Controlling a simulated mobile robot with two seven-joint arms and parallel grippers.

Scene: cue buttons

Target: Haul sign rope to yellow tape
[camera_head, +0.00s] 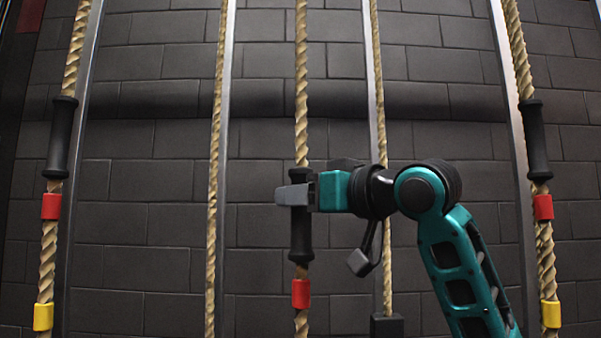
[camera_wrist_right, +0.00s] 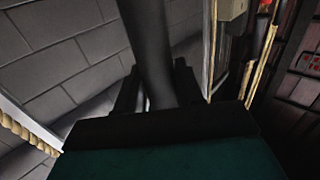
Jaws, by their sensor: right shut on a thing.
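The middle rope (camera_head: 301,80) hangs in front of the wall and carries a black handle grip (camera_head: 300,240) with a red tape (camera_head: 301,293) below it. No yellow tape shows on this rope within the frame. My right gripper (camera_head: 297,194) is shut around the middle rope's black handle. In the right wrist view the black handle (camera_wrist_right: 150,50) runs up between the fingers. Yellow tapes show on the left rope (camera_head: 43,316) and the right rope (camera_head: 551,314), each below a red tape. No sign is visible. My left gripper is not in view.
The left rope has a black handle (camera_head: 61,138), and the right rope has a black handle (camera_head: 535,140). Thinner ropes (camera_head: 216,130) hang between them beside metal rails (camera_head: 225,150). A dark block (camera_head: 387,326) is at the bottom of one. A dark brick wall (camera_head: 140,200) stands behind.

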